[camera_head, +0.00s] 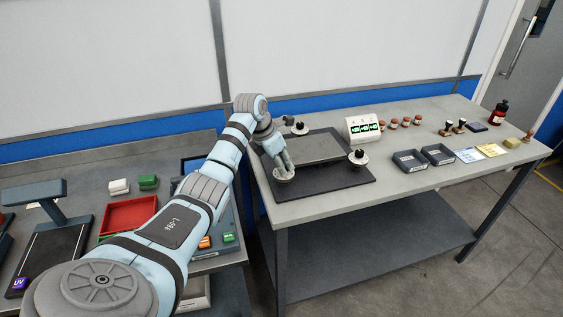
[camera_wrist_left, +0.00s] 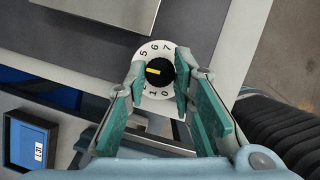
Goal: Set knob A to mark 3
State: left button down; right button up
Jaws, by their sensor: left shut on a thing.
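My left gripper (camera_head: 281,167) reaches down to the near-left knob on the dark plate (camera_head: 345,178). In the left wrist view its two teal fingers (camera_wrist_left: 160,76) are shut on the black knob (camera_wrist_left: 161,66), one on each side. I cannot read a letter on this knob. My right gripper is out of view.
Other knobs stand at the back (camera_head: 299,128) and right (camera_head: 358,155) around a grey slab (camera_head: 318,147). A white box with green displays (camera_head: 362,128) stands behind. Dark trays (camera_head: 410,160) and small stamps lie to the right. A red tray (camera_head: 127,215) is on the left bench.

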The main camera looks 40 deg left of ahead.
pick_arm(q)
jog(key=n+p, duration=0.2)
jog(key=p, duration=0.1)
jog(key=shift+d+r+y, duration=0.1)
jog(key=shift+r+y, duration=0.15)
jog(key=shift+y, duration=0.15)
jog(key=shift+f+n+y+p, duration=0.1)
jog(key=shift+n+y+p, duration=0.5)
jog(key=shift+n+p, duration=0.75)
jog(key=shift+n, duration=0.35)
jog(key=c, duration=1.4)
grip_release()
jog(key=shift+f, duration=0.1)
jog(key=shift+o, duration=0.2)
jog(key=v, duration=1.2)
jog(key=shift+s, duration=0.15)
